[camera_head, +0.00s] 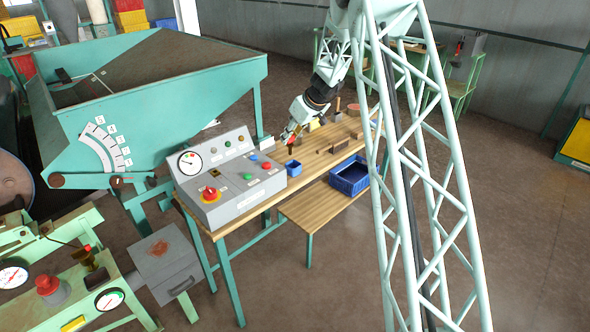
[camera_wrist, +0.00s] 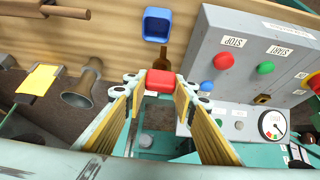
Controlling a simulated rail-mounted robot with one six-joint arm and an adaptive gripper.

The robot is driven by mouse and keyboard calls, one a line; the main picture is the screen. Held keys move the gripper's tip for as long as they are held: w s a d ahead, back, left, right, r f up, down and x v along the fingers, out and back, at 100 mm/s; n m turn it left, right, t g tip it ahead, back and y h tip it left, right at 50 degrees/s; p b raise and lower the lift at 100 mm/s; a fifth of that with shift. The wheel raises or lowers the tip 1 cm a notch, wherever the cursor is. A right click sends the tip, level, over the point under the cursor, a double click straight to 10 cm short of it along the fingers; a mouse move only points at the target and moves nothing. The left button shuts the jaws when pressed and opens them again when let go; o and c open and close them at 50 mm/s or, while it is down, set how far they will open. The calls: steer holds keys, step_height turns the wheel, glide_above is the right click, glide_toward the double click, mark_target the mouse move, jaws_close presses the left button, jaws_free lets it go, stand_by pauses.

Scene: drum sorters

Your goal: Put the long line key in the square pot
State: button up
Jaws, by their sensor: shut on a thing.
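My gripper (camera_head: 289,136) is above the wooden bench, close to the right end of the grey control box. In the wrist view, its yellow-padded fingers (camera_wrist: 160,88) are shut on a red block-like end (camera_wrist: 160,76). A brown piece sticks out beyond this red end, towards the pot; this looks like the long line key, but its full length is hidden. The square pot (camera_head: 293,167) is small, blue and open-topped on the bench. It also shows in the wrist view (camera_wrist: 157,24), just beyond the held thing and apart from it.
The control box (camera_head: 225,178) with buttons and a gauge stands left of the pot. Several brown blocks lie on the bench to the right, with a flared spool-like piece (camera_wrist: 82,88) and a yellow piece (camera_wrist: 39,79). A blue crate (camera_head: 350,176) sits on the lower shelf.

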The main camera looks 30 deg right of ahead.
steer(key=shift+w+d+f, duration=0.1)
steer(key=shift+w+d, duration=0.1)
steer(key=shift+d, duration=0.3)
steer(key=shift+w+d+f, duration=0.1)
steer(key=shift+w+d, duration=0.1)
steer(key=shift+d, duration=0.3)
steer(key=shift+f, duration=0.1)
step_height(320, 180, down, 6)
steer(key=shift+f, duration=1.85)
steer(key=shift+f+b, duration=0.15)
steer(key=shift+b, duration=0.4)
steer(key=o, duration=0.8)
steer(key=shift+o, duration=0.2)
